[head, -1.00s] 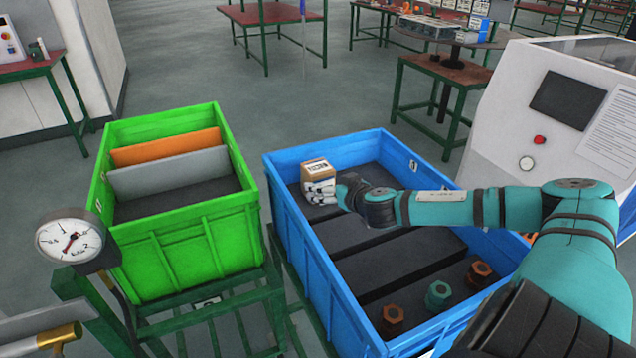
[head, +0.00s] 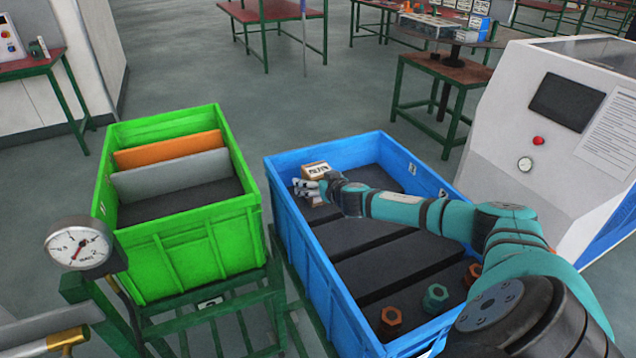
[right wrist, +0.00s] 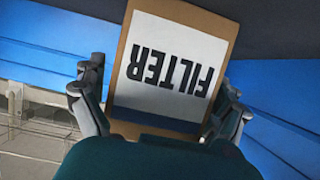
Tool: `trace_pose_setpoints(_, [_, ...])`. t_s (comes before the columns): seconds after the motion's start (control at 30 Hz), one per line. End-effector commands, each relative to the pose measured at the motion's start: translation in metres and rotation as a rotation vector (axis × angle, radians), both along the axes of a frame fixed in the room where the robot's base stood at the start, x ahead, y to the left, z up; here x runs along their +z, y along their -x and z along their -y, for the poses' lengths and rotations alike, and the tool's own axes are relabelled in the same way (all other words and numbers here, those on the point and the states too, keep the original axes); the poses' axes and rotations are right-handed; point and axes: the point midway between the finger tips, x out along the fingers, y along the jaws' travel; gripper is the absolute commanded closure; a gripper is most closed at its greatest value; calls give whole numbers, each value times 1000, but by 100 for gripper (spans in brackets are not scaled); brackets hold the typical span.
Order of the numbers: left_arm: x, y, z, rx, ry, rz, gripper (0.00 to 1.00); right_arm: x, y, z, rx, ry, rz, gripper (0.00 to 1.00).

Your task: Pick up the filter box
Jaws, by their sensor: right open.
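The filter box (head: 315,170) is a small tan cardboard box with a white label. It sits in the back left corner of the blue crate (head: 310,255). In the right wrist view the box (right wrist: 172,65) shows its "FILTER" label upside down, between my fingers. My right gripper (head: 308,188) is open at the near side of the box, and in the right wrist view a finger (right wrist: 160,105) stands on each side of it. I cannot tell whether the fingers touch it. The gripper and arm hide part of the box's lower side.
Several hex nuts, among them a green one (head: 435,298), stand at the crate's near right. A green crate (head: 195,245) with orange and grey panels is to the left. A pressure gauge (head: 80,246) stands front left. A white machine (head: 500,110) is to the right.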

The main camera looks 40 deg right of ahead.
Motion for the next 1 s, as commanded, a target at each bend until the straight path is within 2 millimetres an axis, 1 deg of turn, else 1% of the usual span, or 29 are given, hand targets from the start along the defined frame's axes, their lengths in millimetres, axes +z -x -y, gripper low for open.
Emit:
trace_pose_setpoints(0.13, [0, -2, 0, 1, 0, 2, 42, -1, 0, 0, 0, 0, -1, 1])
trace_pose_setpoints(0.17, [0, -2, 0, 1, 0, 3, 42, 0, 0, 0, 0, 0, -1, 2])
trace_pose_setpoints(0.5, [0, -5, 0, 1, 1, 9, 42, -1, 1, 0, -1, 0, -1, 47])
trace_pose_setpoints(0.6, [0, -6, 0, 1, 1, 10, 42, -1, 1, 0, -1, 0, -1, 58])
trace_pose_setpoints(1.0, [0, -6, 1, 0, 1, 10, 42, 0, 1, 0, 0, -1, -1, 60])
